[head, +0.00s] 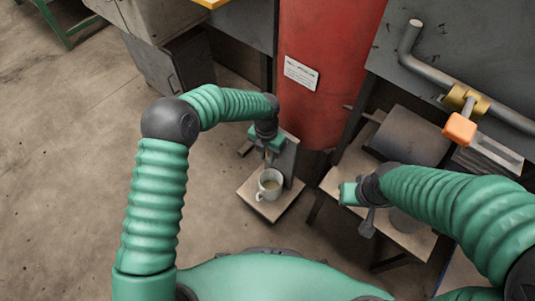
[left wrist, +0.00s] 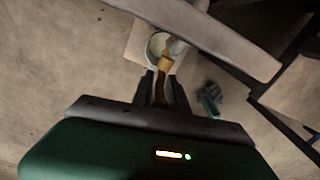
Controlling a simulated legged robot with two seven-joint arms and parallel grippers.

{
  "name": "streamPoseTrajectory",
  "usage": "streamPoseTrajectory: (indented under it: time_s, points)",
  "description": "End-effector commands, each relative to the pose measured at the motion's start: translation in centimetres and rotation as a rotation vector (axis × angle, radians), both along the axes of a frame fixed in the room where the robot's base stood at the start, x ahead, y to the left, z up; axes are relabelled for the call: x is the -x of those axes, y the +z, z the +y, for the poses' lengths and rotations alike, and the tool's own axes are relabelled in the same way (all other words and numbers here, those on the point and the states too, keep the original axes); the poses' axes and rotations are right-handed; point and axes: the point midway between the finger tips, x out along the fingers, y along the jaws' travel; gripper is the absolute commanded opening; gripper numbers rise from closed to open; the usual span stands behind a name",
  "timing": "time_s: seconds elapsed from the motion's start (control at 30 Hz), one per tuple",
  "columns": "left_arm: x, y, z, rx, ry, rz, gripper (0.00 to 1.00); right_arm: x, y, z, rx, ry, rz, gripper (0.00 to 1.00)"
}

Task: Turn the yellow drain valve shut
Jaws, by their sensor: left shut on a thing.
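The yellow drain valve (left wrist: 166,66) shows in the left wrist view as a small yellow-brown piece at my fingertips, below a grey pipe end. In the head view it is mostly hidden by my left gripper (head: 267,146), low in front of the red tank. In the left wrist view my left gripper (left wrist: 164,88) is shut on the valve. A white mug (head: 269,184) with liquid in it stands under the valve; it also shows in the left wrist view (left wrist: 157,46). My right gripper (head: 348,194) is over the right-hand bench, its jaws unclear.
The red tank (head: 322,70) stands behind the valve. A board (head: 290,199) lies under the mug. At right, a grey pipe (head: 432,72) carries a brass fitting and an orange handle (head: 459,129). A low bench (head: 415,240) stands below my right arm. The floor at left is clear.

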Motion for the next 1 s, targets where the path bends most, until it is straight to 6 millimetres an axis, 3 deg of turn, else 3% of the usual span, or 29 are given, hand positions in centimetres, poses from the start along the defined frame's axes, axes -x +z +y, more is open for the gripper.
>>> streamPoseTrajectory:
  time_s: [0.77,1.0]
  points:
    - [-0.3,0.2,-0.1,0.0,0.0,-0.012,0.0,0.0,0.1,0.0,0.0,0.0,0.0,0.32]
    - [0.4,0.6,-1.0,-0.153,-0.012,-0.116,0.0,0.0,2.8,0.0,0.0,0.0,0.0,0.32]
